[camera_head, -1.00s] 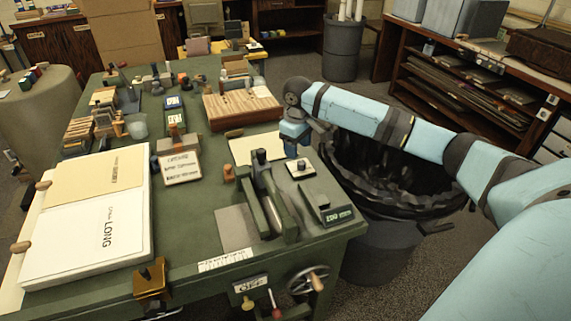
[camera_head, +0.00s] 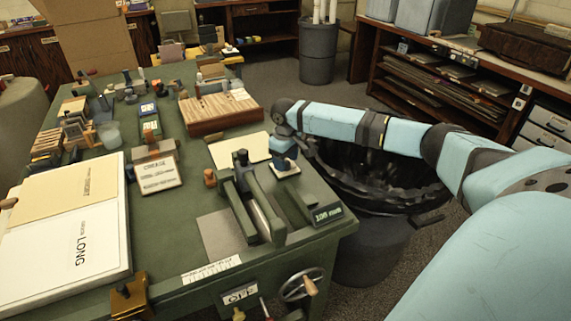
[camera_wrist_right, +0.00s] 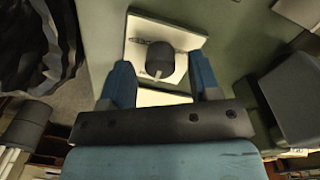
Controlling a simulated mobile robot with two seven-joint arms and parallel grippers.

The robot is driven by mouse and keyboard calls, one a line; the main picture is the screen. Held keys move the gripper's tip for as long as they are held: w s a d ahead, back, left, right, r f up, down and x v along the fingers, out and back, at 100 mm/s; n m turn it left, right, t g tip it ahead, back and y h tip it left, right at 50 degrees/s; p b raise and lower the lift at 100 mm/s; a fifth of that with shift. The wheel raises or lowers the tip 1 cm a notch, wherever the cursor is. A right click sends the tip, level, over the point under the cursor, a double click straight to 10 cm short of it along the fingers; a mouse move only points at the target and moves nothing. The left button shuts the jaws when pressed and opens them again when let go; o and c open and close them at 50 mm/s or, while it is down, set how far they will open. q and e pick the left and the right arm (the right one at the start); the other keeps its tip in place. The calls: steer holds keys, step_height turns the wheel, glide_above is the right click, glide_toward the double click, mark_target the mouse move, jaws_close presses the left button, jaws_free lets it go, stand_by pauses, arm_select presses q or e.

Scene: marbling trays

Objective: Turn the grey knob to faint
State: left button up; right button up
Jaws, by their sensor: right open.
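The grey knob (camera_wrist_right: 160,57) is a dark round knob with a pale pointer mark on the side nearest my gripper. It sits on a white square plate (camera_wrist_right: 182,38) with a thin dark marking on it; I cannot read a "faint" label. In the head view the plate (camera_head: 288,173) is at the table's right side, and my gripper hides the knob. My right gripper (camera_wrist_right: 161,80) is open, with one blue finger on each side, its tips close to the knob. It shows in the head view (camera_head: 284,157) just above the plate. My left gripper is not in view.
A green press-like device (camera_head: 250,200) stands left of the plate, and a dark box with a display (camera_head: 326,212) stands in front of it. A cream sheet (camera_head: 238,150) lies behind. A black-lined bin (camera_head: 375,180) is beyond the table's right edge.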

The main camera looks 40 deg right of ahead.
steer(key=shift+f, duration=0.6)
